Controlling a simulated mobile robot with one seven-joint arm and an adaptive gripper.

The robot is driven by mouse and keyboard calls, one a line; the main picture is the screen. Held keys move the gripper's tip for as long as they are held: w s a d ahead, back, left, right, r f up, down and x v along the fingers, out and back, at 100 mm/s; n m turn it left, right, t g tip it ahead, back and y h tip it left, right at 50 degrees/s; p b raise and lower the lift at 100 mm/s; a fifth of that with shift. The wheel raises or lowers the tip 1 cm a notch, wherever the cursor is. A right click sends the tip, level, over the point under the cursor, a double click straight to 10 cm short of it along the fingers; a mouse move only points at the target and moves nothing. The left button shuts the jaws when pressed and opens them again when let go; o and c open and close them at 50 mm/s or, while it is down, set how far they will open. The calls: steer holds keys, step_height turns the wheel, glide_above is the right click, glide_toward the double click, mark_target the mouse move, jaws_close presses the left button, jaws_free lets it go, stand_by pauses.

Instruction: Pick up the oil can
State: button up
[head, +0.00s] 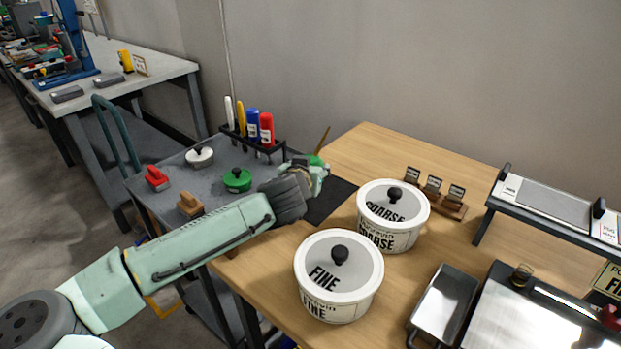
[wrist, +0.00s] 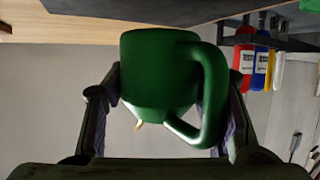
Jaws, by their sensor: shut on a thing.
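The oil can is a green body with a looped handle. In the wrist view, the oil can (wrist: 158,75) fills the middle, with its handle on the right side. My gripper (wrist: 165,95) has one finger on each side of it and is shut on it. In the head view, my gripper (head: 308,178) is over the right end of the grey bench. Only a small green part of the oil can (head: 315,160) and its thin brownish spout (head: 322,140) show behind my gripper. I cannot tell whether its base is clear of the surface.
A bottle rack (head: 262,143) stands behind and left of my gripper. A green knobbed item (head: 237,180) and a white one (head: 199,157) are on the grey bench. Lidded tubs marked COARSE (head: 390,239) and FINE (head: 335,308) stand on the wooden table, right of my arm.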

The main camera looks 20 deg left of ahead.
step_height(320, 180, up, 15)
steer(key=b, duration=0.1)
steer(key=shift+f, duration=0.2)
stand_by(1.0)
